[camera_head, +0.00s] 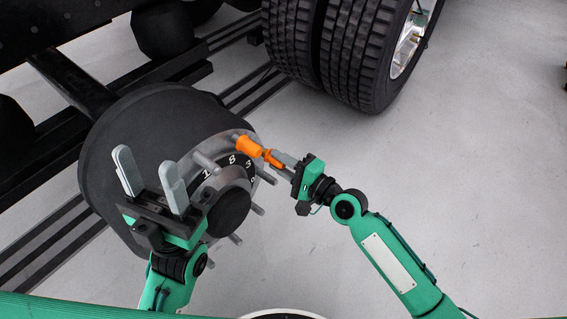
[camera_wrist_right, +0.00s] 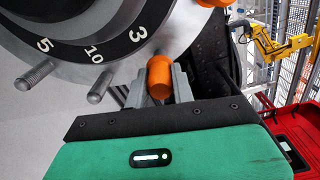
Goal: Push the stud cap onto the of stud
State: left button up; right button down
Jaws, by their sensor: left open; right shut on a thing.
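My right gripper (camera_head: 274,160) is shut on an orange stud cap (camera_head: 273,158), beside the hub's right rim. The held cap also shows between the fingers in the right wrist view (camera_wrist_right: 159,77), close to the hub face near the number 3. Whether it touches or covers a stud cannot be told. Another orange cap (camera_head: 249,146) sits at the hub's upper right, by the number 8. Its edge shows at the top of the right wrist view (camera_wrist_right: 215,2). The wheel hub (camera_head: 228,170) has several bare grey studs. My left gripper (camera_head: 150,178) is open and empty in front of the hub's left side.
A double truck tyre (camera_head: 350,50) stands behind the hub, at the top. Dark frame rails (camera_head: 45,240) run behind the hub. The pale floor at the right is clear. The right wrist view shows a yellow robot arm (camera_wrist_right: 272,45) and a red surface (camera_wrist_right: 295,130) farther off.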

jog(key=shift+x, duration=1)
jog(key=c, duration=1.1)
grip_release()
